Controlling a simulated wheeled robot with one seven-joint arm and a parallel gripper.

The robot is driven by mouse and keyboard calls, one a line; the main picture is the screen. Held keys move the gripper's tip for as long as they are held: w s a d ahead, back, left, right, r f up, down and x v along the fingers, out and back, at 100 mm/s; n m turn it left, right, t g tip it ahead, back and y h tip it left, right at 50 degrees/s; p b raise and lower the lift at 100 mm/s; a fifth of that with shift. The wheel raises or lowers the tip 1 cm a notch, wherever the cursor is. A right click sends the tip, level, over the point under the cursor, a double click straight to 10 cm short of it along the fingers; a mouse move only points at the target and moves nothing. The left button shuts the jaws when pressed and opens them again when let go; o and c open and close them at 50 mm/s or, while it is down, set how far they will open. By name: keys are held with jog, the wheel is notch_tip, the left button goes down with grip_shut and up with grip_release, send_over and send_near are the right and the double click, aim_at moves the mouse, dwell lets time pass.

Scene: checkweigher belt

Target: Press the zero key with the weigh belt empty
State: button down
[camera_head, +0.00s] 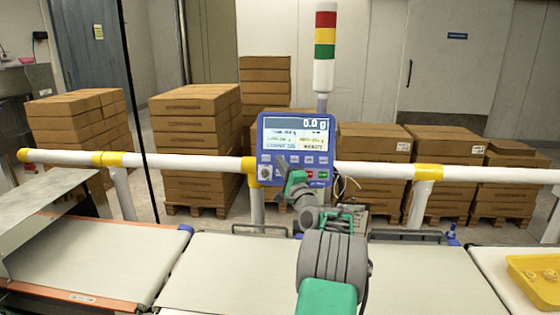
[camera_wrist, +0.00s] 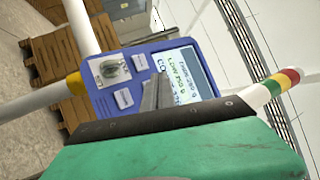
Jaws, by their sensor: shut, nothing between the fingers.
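The blue weigh terminal (camera_head: 295,149) stands behind the belt, and its screen (camera_head: 296,133) reads 0.0 g. Its keys lie in rows below the screen; their labels are too small to read, so I cannot tell which is the zero key. The middle belt (camera_head: 225,265), in front of the terminal, is bare where it shows. My gripper (camera_head: 283,163) is shut and empty, its tips in front of the left part of the key area. In the wrist view the gripper (camera_wrist: 155,92) overlaps the terminal (camera_wrist: 104,99) between light keys and screen; contact cannot be told.
A white rail (camera_head: 200,161) with yellow joints runs behind the belts. A stack light (camera_head: 325,45) rises behind the terminal. Stacked cartons (camera_head: 195,135) stand beyond the rail. A yellow tray (camera_head: 535,280) sits at the right. The left belt (camera_head: 100,260) is bare.

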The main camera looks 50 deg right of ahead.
jog(key=s+a, duration=0.1)
jog(key=s+a+r, duration=0.1)
jog(key=a, duration=0.1)
jog(key=shift+s+a+r, duration=0.15)
jog(key=shift+s+a, duration=0.05)
jog(key=shift+s, duration=0.15)
dwell(0.4)
jog(key=w+a+f+n+g+y, duration=0.2)
jog(key=w+a+n+y, duration=0.15)
jog(key=a, duration=0.55)
jog(key=w+a+f+n+g+y, duration=0.2)
jog(key=w+a+n, duration=0.2)
jog(key=a, duration=0.5)
jog(key=s+a+f+n+g+y, duration=0.1)
jog(key=a+f+n+g, duration=0.15)
jog(key=a, duration=0.55)
jog(key=s+a+f+n+g+y, duration=0.2)
jog(key=a+f+n, duration=0.15)
jog(key=a, duration=0.35)
jog(key=s+a+f+n+g, duration=0.3)
jog(key=s+a, duration=0.2)
jog(key=s, duration=0.3)
jog(key=s+a+f+n+g, duration=0.2)
jog(key=s+a+f+n, duration=0.1)
jog(key=s, duration=0.6)
jog(key=s+a+f+n+g, duration=0.3)
jog(key=s+a+f, duration=0.1)
jog(key=s+a, duration=0.3)
jog(key=shift+s+f+g+h, duration=0.35)
jog(key=shift+s, duration=0.75)
